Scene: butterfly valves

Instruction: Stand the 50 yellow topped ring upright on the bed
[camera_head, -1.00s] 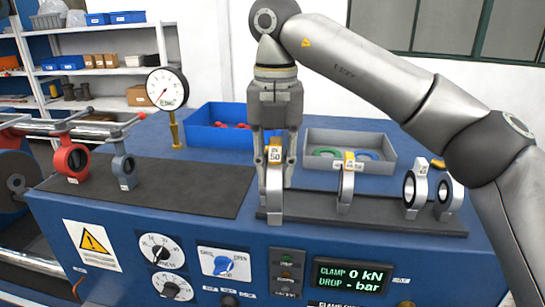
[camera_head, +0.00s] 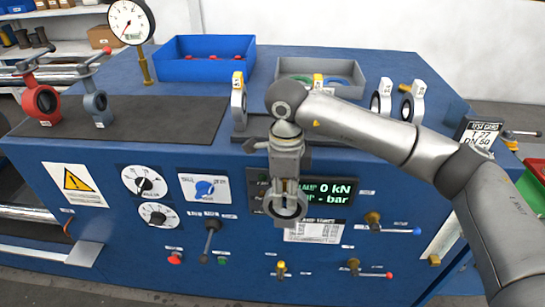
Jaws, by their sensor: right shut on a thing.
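My right gripper (camera_head: 287,188) hangs fingers-down in front of the console's front face. It is shut on a grey ring (camera_head: 289,219) with a dark middle. Fingers cover the ring's upper part, so I cannot see its tag. A yellow-topped ring (camera_head: 238,105) stands upright at the left end of the dark strip behind the gripper, apart from it; its number is too small to read now. A second yellow-topped ring (camera_head: 318,80) is mostly hidden behind my right arm. The dark bed mat (camera_head: 165,117) lies to the left. My left gripper is not in view.
Two white-tagged rings (camera_head: 381,100) stand at the strip's right end. A gauge (camera_head: 130,22), a blue bin (camera_head: 172,68) and a grey bin (camera_head: 345,90) are behind. Knobs and levers stick out from the console front.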

